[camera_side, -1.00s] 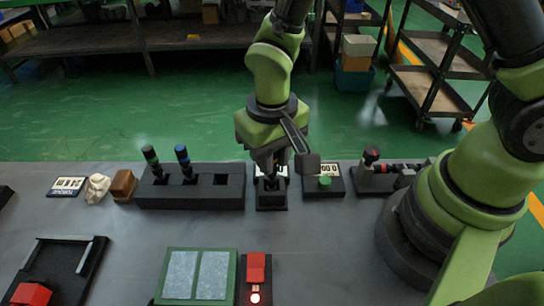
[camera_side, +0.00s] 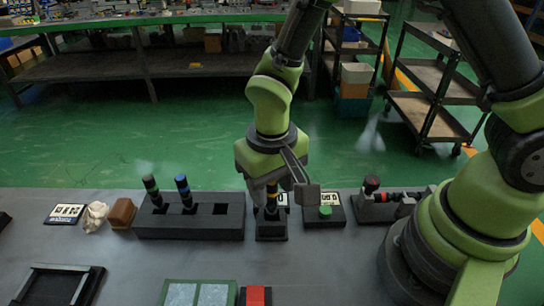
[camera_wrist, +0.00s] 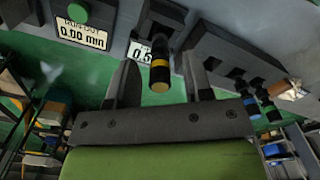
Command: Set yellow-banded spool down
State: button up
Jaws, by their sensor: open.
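The yellow-banded spool (camera_side: 271,190) is dark with a yellow band near its top. It stands upright in a small black block (camera_side: 271,232) on the bench. In the wrist view the spool (camera_wrist: 160,62) stands between my two fingers, with a gap on each side. My gripper (camera_wrist: 158,72) is open around the spool's upper part. In the side view my gripper (camera_side: 270,188) is above the block and partly covers the spool's top.
Left of the block is a long black rack (camera_side: 205,222) with a green-banded (camera_side: 151,190) and a blue-banded spool (camera_side: 184,190). To its right are a block with a green button (camera_side: 325,212) and a black fixture (camera_side: 375,212). Small displays stand behind.

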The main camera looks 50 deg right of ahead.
notch_tip(320, 180, up, 10)
jog(key=shift+r, duration=0.1)
jog(key=s+d+r+m+t+y, duration=0.1)
jog(key=s+d+r+t+y, duration=0.1)
jog(key=s+d+r+t, duration=0.5)
jog(key=s+d+r, duration=0.2)
jog(key=s+r, duration=0.2)
jog(key=shift+s+r+m, duration=0.25)
jog(key=shift+r+m, duration=0.15)
